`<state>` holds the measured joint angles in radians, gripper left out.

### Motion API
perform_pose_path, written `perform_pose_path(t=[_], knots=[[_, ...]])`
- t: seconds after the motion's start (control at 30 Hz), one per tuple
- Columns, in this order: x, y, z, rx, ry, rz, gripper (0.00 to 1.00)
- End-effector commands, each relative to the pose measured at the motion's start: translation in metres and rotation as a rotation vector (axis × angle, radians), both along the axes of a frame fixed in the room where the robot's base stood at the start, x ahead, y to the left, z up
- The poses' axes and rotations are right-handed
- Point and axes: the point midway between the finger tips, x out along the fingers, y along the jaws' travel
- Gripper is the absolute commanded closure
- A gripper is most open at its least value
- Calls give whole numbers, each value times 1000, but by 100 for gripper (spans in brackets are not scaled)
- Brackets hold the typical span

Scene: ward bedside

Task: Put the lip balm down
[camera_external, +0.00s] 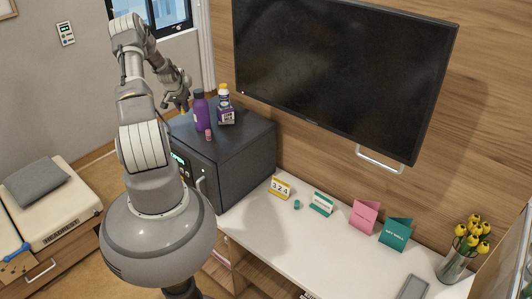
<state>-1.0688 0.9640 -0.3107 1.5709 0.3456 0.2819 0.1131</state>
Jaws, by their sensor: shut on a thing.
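My gripper (181,106) points down at the left side of the dark cabinet's top (243,136). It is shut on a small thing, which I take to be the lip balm. A bit of yellow shows at the fingertips, but the held thing is tiny and mostly hidden by the fingers. I cannot tell whether it touches the cabinet top. To the right of the gripper stands a purple bottle (200,112), with a small pink cylinder (208,134) in front of it.
A purple-and-white bottle with a yellow cap (225,108) stands behind the purple bottle. The white desk (264,232) holds a yellow calendar block (280,188), a small teal item (297,204), cards (364,216) and a tulip vase (457,264). The cabinet's right top is bare.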

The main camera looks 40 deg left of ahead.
Motion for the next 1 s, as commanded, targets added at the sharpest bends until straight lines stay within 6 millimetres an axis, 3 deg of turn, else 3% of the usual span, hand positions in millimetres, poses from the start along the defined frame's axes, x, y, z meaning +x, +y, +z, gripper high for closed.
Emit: perform_pose_path(t=[0.3,0.63,0.67,0.77,1.0], knots=[[0,0,-40,-1,2,1,100],[0,0,-45,1,0,0,100],[0,0,-46,1,0,0,75],[0,0,-45,1,0,0,52],[0,0,-44,1,0,0,52]])
